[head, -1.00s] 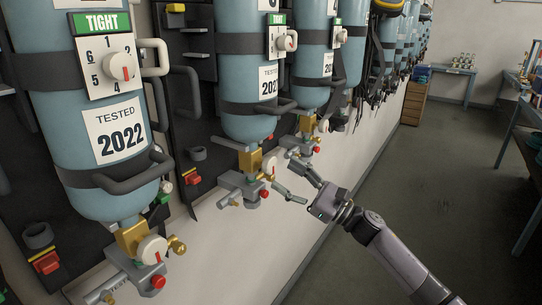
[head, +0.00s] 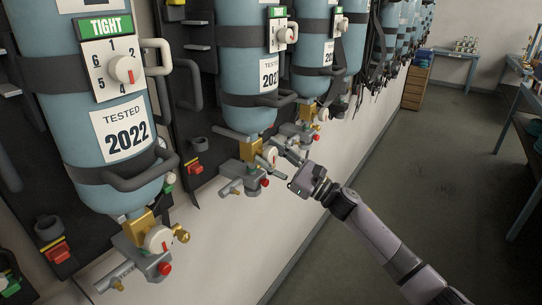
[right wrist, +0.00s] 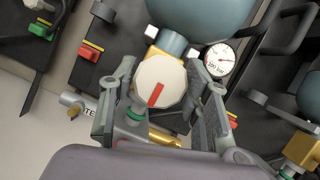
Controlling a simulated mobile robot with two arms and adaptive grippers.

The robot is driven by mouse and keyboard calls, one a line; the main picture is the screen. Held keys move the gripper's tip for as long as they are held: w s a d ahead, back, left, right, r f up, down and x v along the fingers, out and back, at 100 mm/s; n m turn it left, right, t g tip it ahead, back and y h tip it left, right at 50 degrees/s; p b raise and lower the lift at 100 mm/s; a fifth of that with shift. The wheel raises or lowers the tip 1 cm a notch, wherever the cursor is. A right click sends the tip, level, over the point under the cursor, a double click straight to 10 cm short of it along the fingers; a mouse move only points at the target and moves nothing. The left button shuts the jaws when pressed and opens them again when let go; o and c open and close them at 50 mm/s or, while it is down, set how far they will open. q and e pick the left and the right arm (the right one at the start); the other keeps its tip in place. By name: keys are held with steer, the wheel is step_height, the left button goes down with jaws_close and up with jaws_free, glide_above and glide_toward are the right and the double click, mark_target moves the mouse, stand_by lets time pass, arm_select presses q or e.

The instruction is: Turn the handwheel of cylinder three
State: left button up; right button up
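Blue cylinders hang in a row along the wall in the head view; no number three is readable on them. My right gripper (head: 277,160) is at the valve under the second large cylinder (head: 248,90) from the left. In the right wrist view, a white round handwheel (right wrist: 173,77) with a red mark lies between the fingers of my right gripper (right wrist: 164,80). One finger is on each side, close to the rim; clear contact does not show. In the head view the fingers partly cover this wheel (head: 270,154). My left gripper is out of view.
A pressure gauge (right wrist: 220,59) sits close to the right finger in the wrist view. The nearest cylinder (head: 75,135) has a TIGHT sign (head: 105,26), a dial (head: 122,70) and its own white handwheel (head: 158,239). Open floor (head: 430,190) lies to the right.

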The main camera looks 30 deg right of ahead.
steer(key=c, duration=0.7)
steer(key=shift+m+h, duration=0.3)
steer(key=shift+m, duration=0.1)
